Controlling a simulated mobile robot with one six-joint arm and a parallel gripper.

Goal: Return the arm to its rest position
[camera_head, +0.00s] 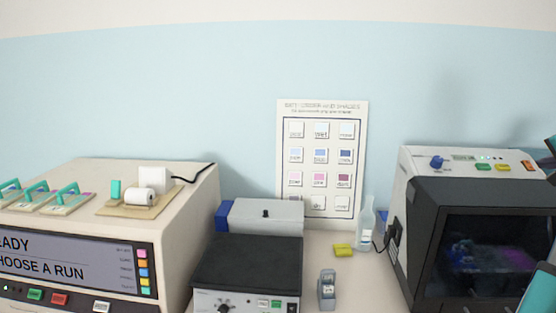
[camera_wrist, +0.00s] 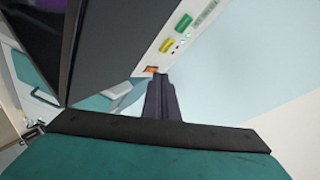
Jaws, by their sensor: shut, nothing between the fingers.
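My gripper (camera_wrist: 158,80) shows in the wrist view as two dark fingers pressed together, with nothing between them. Its tips appear close to an orange button (camera_wrist: 151,70) on the machine's light control panel; I cannot tell whether they touch it. In the head view the gripper cannot be made out; only teal and dark pieces, probably of my arm, show at the right edge, in front of part of the dark-windowed machine (camera_head: 425,200).
The dark-windowed machine stands at the right, close to my arm. A cream machine (camera_head: 190,215) with a screen stands left. Between them are a grey-topped device (camera_head: 245,262), a clear bottle (camera_head: 366,225), a yellow block (camera_head: 343,250) and a small grey holder (camera_head: 327,290). A chart (camera_head: 322,107) hangs behind.

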